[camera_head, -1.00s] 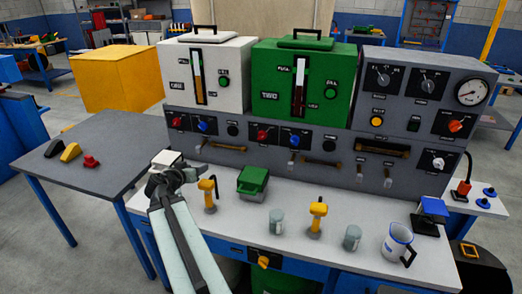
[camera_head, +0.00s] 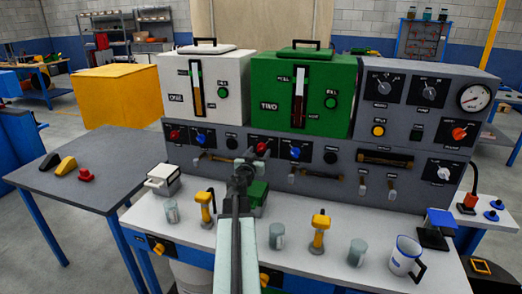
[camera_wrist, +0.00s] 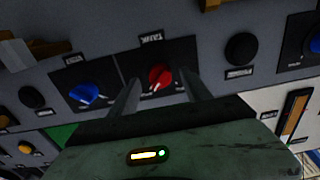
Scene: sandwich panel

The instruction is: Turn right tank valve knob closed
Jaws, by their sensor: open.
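The right tank valve knob is the red knob (camera_head: 262,149) on the grey panel below the green tank marked TWO (camera_head: 275,95). In the wrist view the red knob (camera_wrist: 160,77) sits on a black plate with an upside-down label reading TANK. My gripper (camera_head: 245,160) is in front of the panel, just left of this knob in the head view. In the wrist view my gripper (camera_wrist: 157,98) is open, its two fingers pointing at the panel with the knob between and beyond their tips. I cannot tell whether they touch it.
A blue knob (camera_head: 294,153) is beside the red knob, with a black knob (camera_head: 330,157) further right. The white tank ONE (camera_head: 180,90) has its own red knob (camera_head: 175,134). Yellow-handled tools and cups, including a white mug (camera_head: 402,256), stand on the bench.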

